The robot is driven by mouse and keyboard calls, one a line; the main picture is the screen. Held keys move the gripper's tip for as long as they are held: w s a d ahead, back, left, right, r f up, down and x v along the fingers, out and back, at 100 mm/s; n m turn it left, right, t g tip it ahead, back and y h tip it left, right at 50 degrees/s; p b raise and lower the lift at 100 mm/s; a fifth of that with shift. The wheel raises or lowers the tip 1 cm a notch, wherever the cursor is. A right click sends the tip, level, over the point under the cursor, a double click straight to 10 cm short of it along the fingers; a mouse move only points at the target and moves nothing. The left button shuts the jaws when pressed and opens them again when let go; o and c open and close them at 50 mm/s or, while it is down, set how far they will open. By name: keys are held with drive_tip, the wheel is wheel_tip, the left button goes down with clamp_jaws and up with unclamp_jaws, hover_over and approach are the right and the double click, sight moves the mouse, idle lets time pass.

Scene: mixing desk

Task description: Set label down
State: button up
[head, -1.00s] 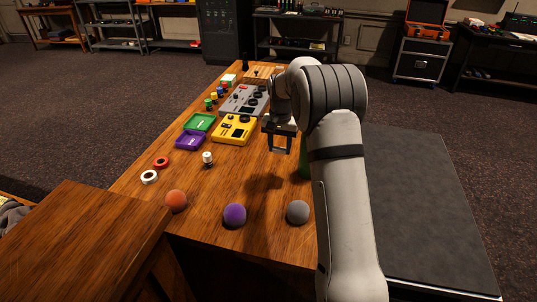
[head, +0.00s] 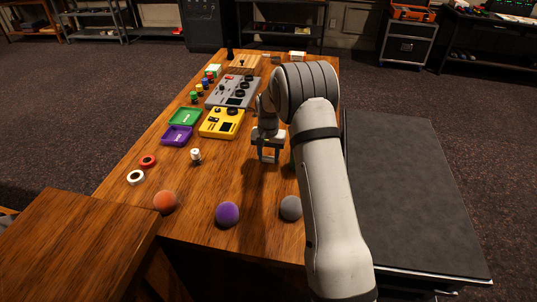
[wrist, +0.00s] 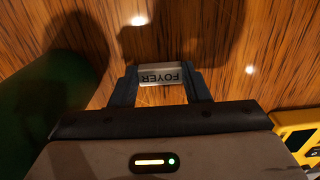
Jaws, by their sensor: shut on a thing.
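My gripper (head: 268,159) is low over the wooden desk (head: 255,190), to the right of the white-capped knob and in front of the yellow box. In the wrist view its two dark fingers are shut on a small light label (wrist: 160,75) that reads "FOYER", upside down in that view. The label is between the fingertips, close to the wood. I cannot tell whether it touches the desk. In the head view the label is mostly lost between the fingers.
A yellow box (head: 221,123) and a grey mixer (head: 233,92) stand behind. Purple (head: 177,135) and green (head: 186,117) trays lie to the left. Orange (head: 165,201), purple (head: 227,213) and grey (head: 290,208) balls line the front. A dark green object (wrist: 45,100) is beside my gripper.

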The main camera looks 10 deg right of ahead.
sight(268, 158)
drive_tip(key=o, duration=0.5)
drive_tip(key=shift+f, duration=0.15)
drive_tip(key=o, duration=0.4)
drive_tip(key=shift+o, duration=0.2)
wheel_tip(268, 158, up, 11)
drive_tip(key=b, duration=0.1)
drive_tip(key=s+r+n, duration=0.1)
drive_tip(key=s+r, duration=0.8)
drive_tip(key=s+n+t, duration=0.2)
drive_tip(key=s+n, duration=0.1)
drive_tip(key=s, duration=2.6)
drive_tip(key=shift+d+r+n+t, duration=0.2)
drive_tip(key=shift+r+n+t, duration=0.1)
drive_tip(key=shift+r+t, duration=0.15)
